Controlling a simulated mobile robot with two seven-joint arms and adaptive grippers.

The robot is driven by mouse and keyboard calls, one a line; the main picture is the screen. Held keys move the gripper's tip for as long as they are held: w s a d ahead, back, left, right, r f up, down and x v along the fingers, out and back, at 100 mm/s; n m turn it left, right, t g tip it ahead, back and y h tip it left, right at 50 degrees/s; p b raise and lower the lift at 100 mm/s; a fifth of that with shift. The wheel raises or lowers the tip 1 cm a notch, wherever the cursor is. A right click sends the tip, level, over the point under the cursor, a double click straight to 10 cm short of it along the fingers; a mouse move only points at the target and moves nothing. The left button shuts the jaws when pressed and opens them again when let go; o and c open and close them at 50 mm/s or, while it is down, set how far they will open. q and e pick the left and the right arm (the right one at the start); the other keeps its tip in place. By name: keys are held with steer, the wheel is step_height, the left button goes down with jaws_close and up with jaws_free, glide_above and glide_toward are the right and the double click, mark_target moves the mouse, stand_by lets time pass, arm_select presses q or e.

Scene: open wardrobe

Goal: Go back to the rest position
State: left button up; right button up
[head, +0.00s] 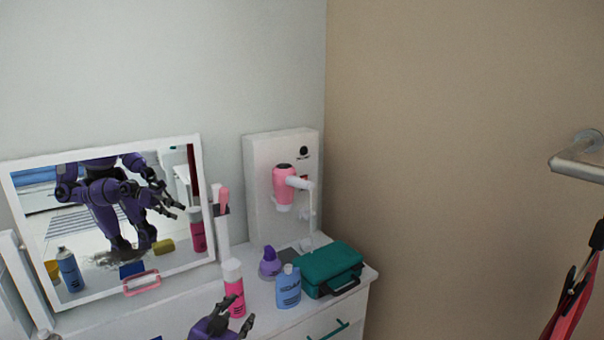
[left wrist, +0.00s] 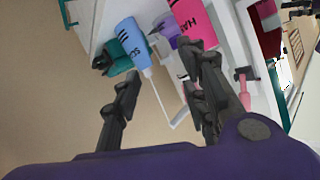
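My left gripper (head: 237,316) shows purple and dark at the bottom of the head view, in front of the white dresser (head: 262,325). A pink bottle with a white cap (head: 234,290) stands just behind the gripper in the head view. A blue bottle (head: 288,288) stands to its right; it also shows beyond the fingers in the left wrist view (left wrist: 130,45). My right gripper is not directly in view.
A framed mirror (head: 205,215) stands at the left and reflects my purple body and arms. A pink hair dryer (head: 284,182) hangs on a white panel. A green case (head: 330,268) and purple bottle (head: 269,264) are on the dresser.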

arm_select(q)
steer(key=s+a+f+n+g+y+p, duration=0.1)
steer(key=s+f, duration=0.5)
steer(key=s, duration=0.8)
steer(key=s+a+f+n+g+y, duration=0.1)
steer(key=s+f, duration=0.6)
steer(key=s, duration=0.8)
steer(key=s+a+f+n+g+p, duration=0.1)
steer(key=s+f+n+g, duration=0.2)
steer(key=s+f, duration=0.4)
steer(key=s, duration=0.8)
steer(key=shift+s+a+y+p, duration=0.2)
steer(key=shift+a+y+p, duration=0.1)
steer(key=shift+y+p, duration=0.1)
arm_select(e)
steer(key=shift+t, duration=0.3)
steer(key=r, duration=0.1)
steer(key=w+r, duration=0.1)
steer(key=r, duration=0.1)
steer(key=shift+w+a+r, duration=0.1)
steer(key=shift+w+r, duration=0.25)
steer(key=shift+w, duration=0.05)
steer(key=shift+w+a+r, duration=0.1)
steer(key=shift+w+r, duration=0.05)
steer(key=shift+w, duration=0.35)
